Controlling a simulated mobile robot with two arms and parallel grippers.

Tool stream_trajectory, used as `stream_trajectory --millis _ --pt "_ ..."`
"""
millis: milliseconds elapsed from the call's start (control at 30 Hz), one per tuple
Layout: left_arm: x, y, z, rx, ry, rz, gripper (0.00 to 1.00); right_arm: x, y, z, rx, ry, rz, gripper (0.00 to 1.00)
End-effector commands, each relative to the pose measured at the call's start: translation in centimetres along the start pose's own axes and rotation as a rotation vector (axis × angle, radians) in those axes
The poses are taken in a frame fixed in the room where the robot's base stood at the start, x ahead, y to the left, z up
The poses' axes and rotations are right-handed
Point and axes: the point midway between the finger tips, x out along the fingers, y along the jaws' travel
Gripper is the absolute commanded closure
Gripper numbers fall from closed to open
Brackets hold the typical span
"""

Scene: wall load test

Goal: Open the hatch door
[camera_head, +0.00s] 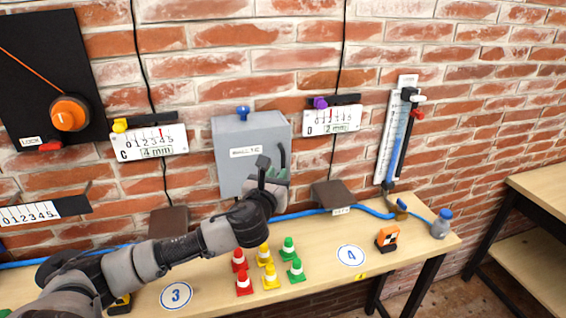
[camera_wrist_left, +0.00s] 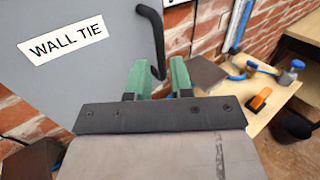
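The hatch door is the front of a grey wall box (camera_head: 228,177) labelled "WALL TIE"; it looks closed. In the left wrist view the grey door (camera_wrist_left: 90,80) fills the upper left, with a black bar handle (camera_wrist_left: 152,38) near its right edge. My left gripper (camera_head: 277,168) is in front of the box's lower right part. In the wrist view its green fingers (camera_wrist_left: 158,76) are apart, with the handle's lower end between or just beyond them. I cannot tell whether they touch it. The arm partly covers the handle in the head view. My right gripper is not in view.
The wooden bench (camera_head: 218,288) below holds red, yellow and green cones (camera_head: 265,255), an orange device (camera_head: 387,238) and a grey-blue bottle (camera_head: 441,224). A brown block (camera_head: 333,194) is right of the box. A blue hose (camera_head: 300,215) runs along the wall.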

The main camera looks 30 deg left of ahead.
Motion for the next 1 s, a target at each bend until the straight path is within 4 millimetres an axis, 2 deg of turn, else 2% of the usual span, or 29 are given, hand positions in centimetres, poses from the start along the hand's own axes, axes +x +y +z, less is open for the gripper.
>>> stream_trajectory --millis 100,300,467,733,867,1000 --pt "2.1 0.0 0.3 -0.003 -0.001 0.002 0.78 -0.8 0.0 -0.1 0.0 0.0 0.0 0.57" --pt "4.3 0.0 0.1 -0.002 0.001 0.001 0.78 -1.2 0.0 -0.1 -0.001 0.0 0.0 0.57" --pt "5.0 0.0 0.0 -0.002 0.001 0.0 0.78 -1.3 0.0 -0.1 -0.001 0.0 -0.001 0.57" --pt "5.1 0.0 -0.1 -0.002 0.001 0.0 0.78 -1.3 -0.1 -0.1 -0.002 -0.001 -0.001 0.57" --pt "5.1 0.0 -0.1 -0.002 0.001 0.0 0.98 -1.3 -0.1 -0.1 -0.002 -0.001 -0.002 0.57" --pt "5.1 0.0 -0.1 -0.002 0.001 0.0 1.0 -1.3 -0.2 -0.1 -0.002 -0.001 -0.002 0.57"
